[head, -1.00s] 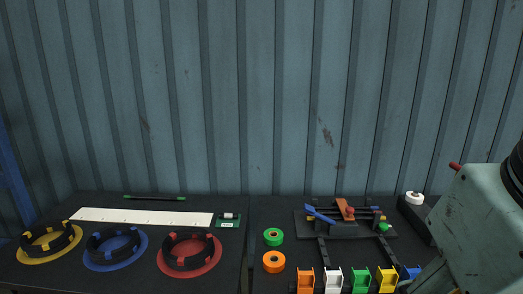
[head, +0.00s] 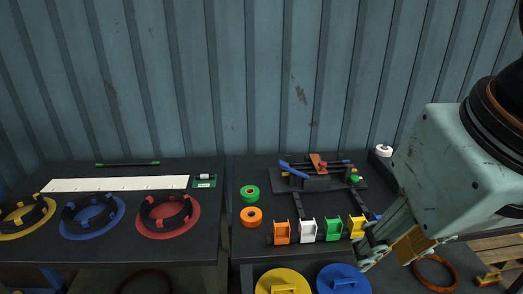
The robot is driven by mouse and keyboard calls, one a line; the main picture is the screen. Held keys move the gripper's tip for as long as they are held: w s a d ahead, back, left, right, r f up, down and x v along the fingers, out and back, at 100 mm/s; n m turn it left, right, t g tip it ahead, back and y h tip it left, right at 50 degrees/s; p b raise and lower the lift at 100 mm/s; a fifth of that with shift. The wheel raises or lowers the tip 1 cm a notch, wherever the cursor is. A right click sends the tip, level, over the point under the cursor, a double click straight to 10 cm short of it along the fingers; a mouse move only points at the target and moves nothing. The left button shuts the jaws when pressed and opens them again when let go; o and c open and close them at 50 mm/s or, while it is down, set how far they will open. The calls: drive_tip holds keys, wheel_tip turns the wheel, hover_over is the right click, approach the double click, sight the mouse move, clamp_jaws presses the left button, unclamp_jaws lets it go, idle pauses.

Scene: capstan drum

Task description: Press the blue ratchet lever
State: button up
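The blue ratchet lever (head: 293,169) shows in the head view as a slanted blue bar on the left of a small dark mechanism on the right table. An orange-red part (head: 318,162) stands beside it, with a green knob (head: 355,179) at the mechanism's right end. My gripper (head: 385,262) hangs at the right, pointing down, lower in the picture and well to the right of the lever, apart from it. Its grey fingers show in part; whether they are open or shut is unclear.
Orange, white, green and yellow holders (head: 307,231) line the right table's front, partly hidden by my arm. Green (head: 249,192) and orange (head: 251,217) rolls lie left of them. The left table holds yellow, blue and red rings (head: 190,222). A corrugated wall stands behind.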

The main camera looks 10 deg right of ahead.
drive_tip(key=shift+c, duration=0.7)
drive_tip(key=shift+w+r, duration=0.15)
drive_tip(key=shift+w, duration=0.05)
drive_tip(key=c, duration=0.8)
drive_tip(key=shift+w+a+r+p, duration=0.15)
drive_tip(key=shift+w+r+p, duration=0.35)
drive_tip(key=shift+w, duration=0.2)
clamp_jaws()
drive_tip(key=w+r+g+y+p, duration=0.1)
drive_tip(key=w+r+p, duration=0.15)
drive_tip(key=w, duration=0.65)
drive_tip(key=w+r+g+y+p, duration=0.15)
drive_tip(key=w+p, duration=0.25)
drive_tip(key=w, duration=0.5)
drive_tip(key=w+r+p, duration=0.3)
drive_tip(key=w+p, duration=0.1)
drive_tip(key=w, duration=0.5)
drive_tip(key=w+d+f+y+p, duration=0.1)
drive_tip(key=w+f+p, duration=0.2)
drive_tip(key=w, duration=0.5)
drive_tip(key=w+d+f+g+y+p, duration=0.1)
drive_tip(key=w+f+p, duration=0.2)
drive_tip(key=w, duration=0.5)
drive_tip(key=w+d+f+y+p, duration=0.1)
drive_tip(key=w+d+f+p, duration=0.1)
drive_tip(key=w+f, duration=0.3)
drive_tip(key=shift+w+f+p, duration=0.3)
drive_tip(key=shift+w+p, duration=0.45)
drive_tip(key=shift+w, duration=0.9)
drive_tip(key=shift+g, duration=0.25)
